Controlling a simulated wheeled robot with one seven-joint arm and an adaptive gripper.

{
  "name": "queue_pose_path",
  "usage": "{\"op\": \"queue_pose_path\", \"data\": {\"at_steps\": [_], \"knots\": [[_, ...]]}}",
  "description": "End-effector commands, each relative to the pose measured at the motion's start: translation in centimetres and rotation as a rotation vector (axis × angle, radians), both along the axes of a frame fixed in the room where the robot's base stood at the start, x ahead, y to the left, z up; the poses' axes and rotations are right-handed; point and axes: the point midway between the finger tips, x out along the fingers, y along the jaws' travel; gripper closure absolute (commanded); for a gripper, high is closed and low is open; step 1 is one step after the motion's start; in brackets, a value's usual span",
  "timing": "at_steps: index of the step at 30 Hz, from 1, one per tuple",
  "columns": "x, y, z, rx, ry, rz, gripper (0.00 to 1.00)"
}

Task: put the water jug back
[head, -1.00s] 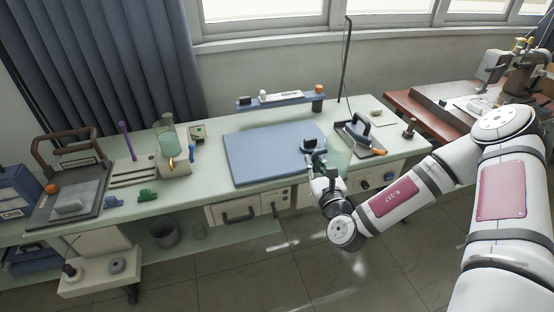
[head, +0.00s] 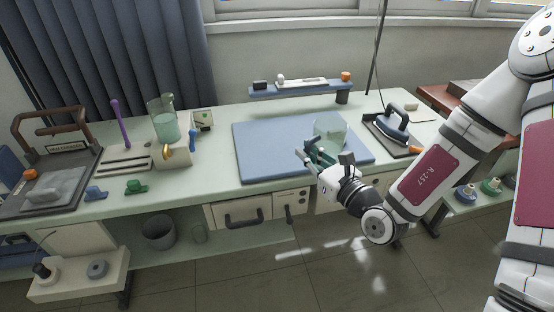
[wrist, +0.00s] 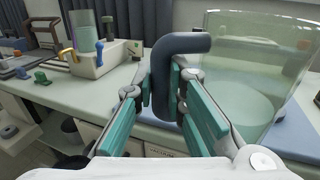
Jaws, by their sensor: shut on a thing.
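The water jug (head: 330,128) is clear and pale green, with a dark handle (wrist: 180,44). In the head view it shows over the right part of the blue mat (head: 262,150); I cannot tell whether it touches the mat. In the wrist view the jug (wrist: 250,75) fills the right side and looks upright. My gripper (head: 314,158) is at the jug's near left side. In the wrist view its teal fingers (wrist: 166,92) are closed on the handle, one on each side. The fingers partly hide the lower handle.
A second clear vessel (head: 165,127) stands in a beige holder (head: 178,155) on the left. An iron (head: 392,121) sits on a dark tray at the right. A raised blue shelf (head: 300,90) stands behind the mat. Green bench top (head: 222,158) is bare left of the mat.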

Motion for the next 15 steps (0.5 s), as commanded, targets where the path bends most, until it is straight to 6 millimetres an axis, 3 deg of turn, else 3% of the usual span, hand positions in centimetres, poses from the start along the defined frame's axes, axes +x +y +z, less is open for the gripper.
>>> {"op": "queue_pose_path", "data": {"at_steps": [15], "knots": [[-1.1, 5.7, -3.5, -0.009, 0.004, 0.242, 1.00]]}}
